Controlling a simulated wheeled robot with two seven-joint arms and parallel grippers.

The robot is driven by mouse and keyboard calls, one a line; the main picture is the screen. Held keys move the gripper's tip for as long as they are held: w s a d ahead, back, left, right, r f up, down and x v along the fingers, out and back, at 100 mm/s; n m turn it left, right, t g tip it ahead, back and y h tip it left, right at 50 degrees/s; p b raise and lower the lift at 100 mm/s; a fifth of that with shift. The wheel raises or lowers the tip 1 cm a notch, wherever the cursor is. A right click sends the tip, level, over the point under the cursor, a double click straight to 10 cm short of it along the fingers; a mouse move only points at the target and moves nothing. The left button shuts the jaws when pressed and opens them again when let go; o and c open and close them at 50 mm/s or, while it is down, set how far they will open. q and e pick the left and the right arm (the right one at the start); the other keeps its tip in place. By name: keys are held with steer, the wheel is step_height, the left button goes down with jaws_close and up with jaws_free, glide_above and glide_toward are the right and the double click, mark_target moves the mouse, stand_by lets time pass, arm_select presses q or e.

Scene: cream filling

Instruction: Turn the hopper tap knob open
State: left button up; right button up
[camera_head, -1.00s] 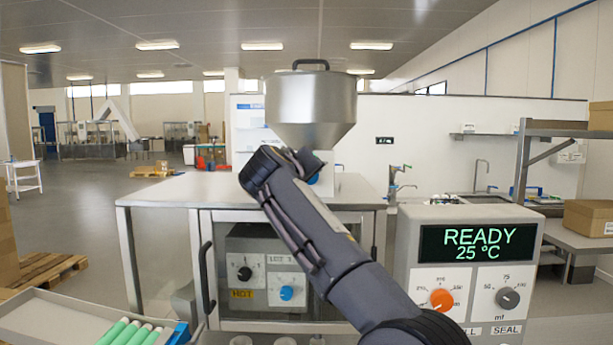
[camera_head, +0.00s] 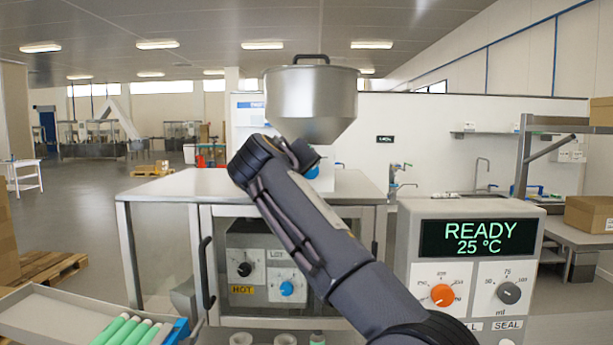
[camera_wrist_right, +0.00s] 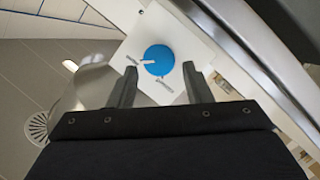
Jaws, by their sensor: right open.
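The steel hopper (camera_head: 311,98) has a dark handle on its lid and stands above the metal cabinet. A blue round knob (camera_head: 313,172) shows just below it, partly hidden by my right arm. In the right wrist view the blue knob (camera_wrist_right: 158,58) sits on a white plate, with a white pointer mark on its face and small labels beside it. My right gripper (camera_wrist_right: 160,72) is open, with one finger on each side of the knob in that view. Nothing is between the fingers; I cannot tell how far short of the knob they are. My left gripper is out of view.
The cabinet top (camera_head: 185,183) is clear on the left. A control box (camera_head: 466,265) reading READY 25 °C stands at the right. A tray (camera_head: 60,312) with green tubes is at the lower left. Cups (camera_head: 285,339) stand at the bottom edge.

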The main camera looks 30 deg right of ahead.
steer(key=shift+b+v, duration=0.45)
steer(key=shift+v, duration=1.9)
steer(key=s+d+f+n+g+y, duration=0.15)
steer(key=s+f+y, duration=0.3)
steer(key=f, duration=0.55)
steer(key=s+d+f+n+g+y, duration=0.1)
steer(key=s+d+f+y, duration=0.3)
steer(key=f, duration=0.7)
steer(key=s+a+f+m+g+y, duration=0.1)
steer(key=s+a+f+m+y, duration=0.1)
steer(key=s+a+f, duration=0.6)
steer(key=s+a+f+m+g+y, duration=0.1)
steer(key=s+a+f+y, duration=0.4)
steer(key=s+f, duration=1)
steer(key=s+a+g, duration=0.1)
steer(key=a, duration=0.2)
steer(key=shift+m, duration=0.35)
